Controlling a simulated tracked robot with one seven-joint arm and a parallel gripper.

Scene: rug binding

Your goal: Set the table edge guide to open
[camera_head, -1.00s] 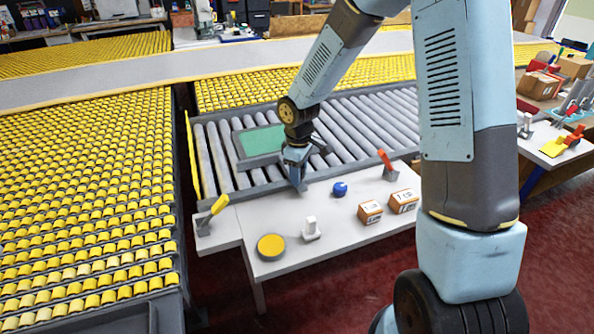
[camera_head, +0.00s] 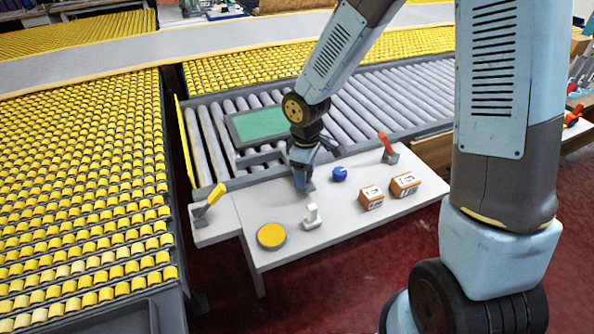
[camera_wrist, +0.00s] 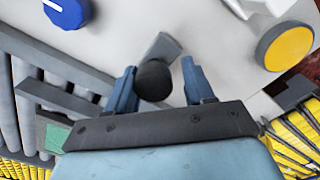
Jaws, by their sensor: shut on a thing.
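The table edge guide appears to be the grey bar (camera_head: 262,158) lying over the rollers between the green panel and the white table. In the wrist view the bar (camera_wrist: 62,98) runs towards a flat grey arm (camera_wrist: 165,46) with a dark round knob (camera_wrist: 154,80). The join between bar and arm is partly hidden by my gripper. My gripper (camera_head: 304,184) points down at the white table's roller-side edge. In the wrist view its two fingers (camera_wrist: 160,88) stand on either side of the dark knob and are shut on it.
On the white table (camera_head: 350,220) are a blue dial (camera_head: 339,173), a white switch (camera_head: 312,216), a yellow round button (camera_head: 271,236) and two orange boxes (camera_head: 371,197). A yellow-handled lever (camera_head: 212,196) is left and a red-handled lever (camera_head: 387,146) right. The green panel (camera_head: 260,123) lies beyond.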

